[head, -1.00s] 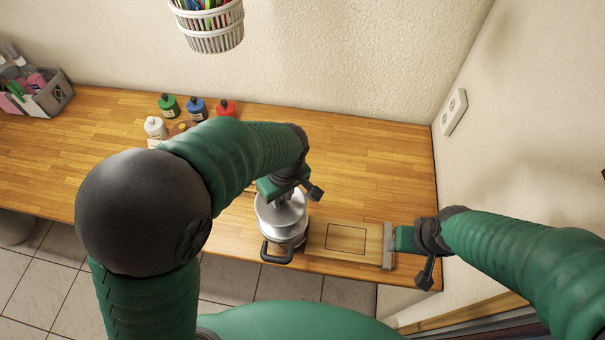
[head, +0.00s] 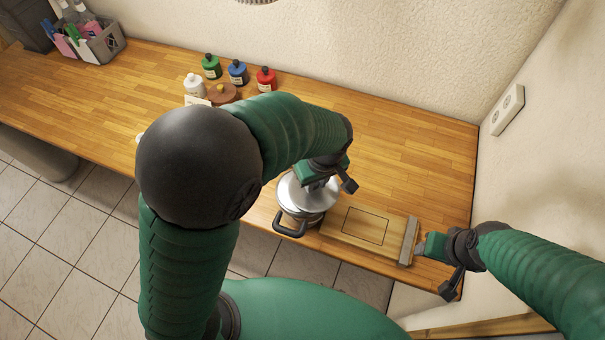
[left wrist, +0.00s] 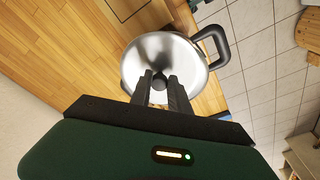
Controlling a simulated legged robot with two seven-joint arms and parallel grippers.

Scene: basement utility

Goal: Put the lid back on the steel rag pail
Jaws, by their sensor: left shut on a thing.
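The steel pail (head: 300,219) with a black loop handle (head: 288,229) stands near the front edge of the wooden counter. The shiny round lid (head: 293,191) is over the pail's mouth; I cannot tell if it is fully seated. My left gripper (head: 319,181) is above the lid. In the left wrist view the gripper (left wrist: 160,84) is shut on the dark knob of the lid (left wrist: 152,58), and the pail's handle (left wrist: 216,45) shows beside it. My right gripper (head: 420,247) is at the grey end bar of a wooden board; whether its jaws are closed is unclear.
The wooden board (head: 340,231) with a dark outlined square lies right of the pail. Several paint-like bottles (head: 238,72) and a grey caddy (head: 98,42) stand further back. A wall socket (head: 507,110) is at right. Counter behind the pail is clear.

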